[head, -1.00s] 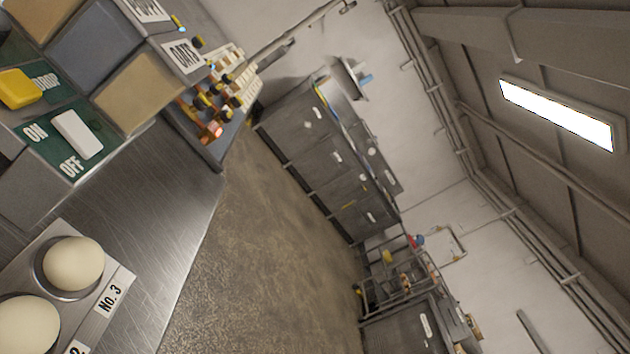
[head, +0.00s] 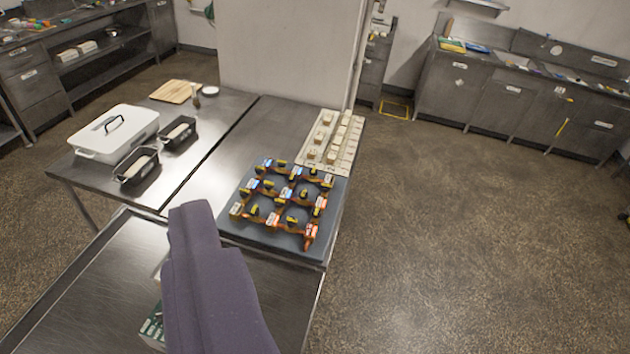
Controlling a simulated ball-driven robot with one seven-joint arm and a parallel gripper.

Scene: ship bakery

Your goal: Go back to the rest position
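My gripper is not in view in the head view, and no fingertips show. A purple-grey form (head: 215,285) rises from the bottom edge close to the camera. I cannot tell what it is. It hides part of the worktable and most of a green panel (head: 150,328).
A dark board (head: 285,240) with an orange lattice and small labelled pieces lies beyond, beside a cream rack (head: 340,140). A white lidded box (head: 115,132) and dark loaf tins (head: 136,165) stand left. The floor (head: 450,230) on the right is clear.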

